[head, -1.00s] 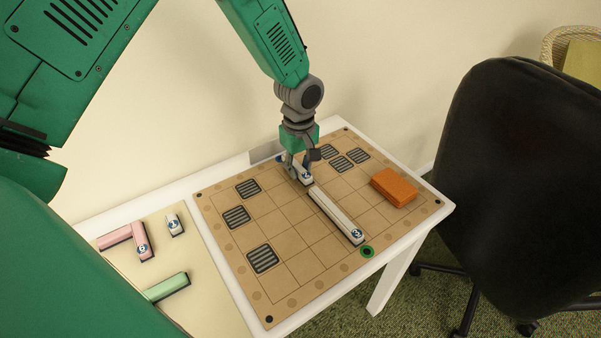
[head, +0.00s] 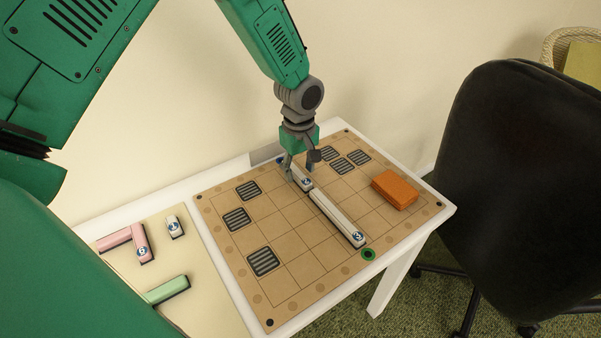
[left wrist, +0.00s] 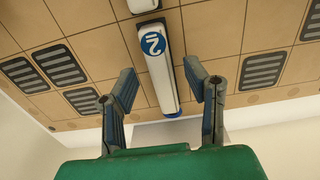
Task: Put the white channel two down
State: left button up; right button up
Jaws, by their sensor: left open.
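The white channel marked 2 (head: 305,182) lies flat on the gridded board (head: 283,290), near its back edge. In the left wrist view the channel (left wrist: 165,85) shows its blue label and runs between the fingers. Its near end lines up with the end of a longer white channel (head: 336,218). My left gripper (head: 301,163) is open over channel two, one finger on each side, with a gap visible beside the channel in the left wrist view (left wrist: 162,75). The gripper hides part of the channel in the head view. My right gripper is not in view.
An orange block (head: 396,189) sits at the board's right. Several dark grilles, such as one (head: 263,260) at front left, mark cells. A green ring (head: 368,254) is at the front edge. Pink (head: 138,240), green (head: 167,288) and short white (head: 174,226) pieces lie left. A black chair (head: 530,190) stands right.

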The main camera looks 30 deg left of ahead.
aim_at(300, 174)
pick_arm(q)
notch_tip(300, 174, up, 10)
jog(key=p, duration=0.1)
jog(key=shift+r, duration=0.25)
dwell(0.4)
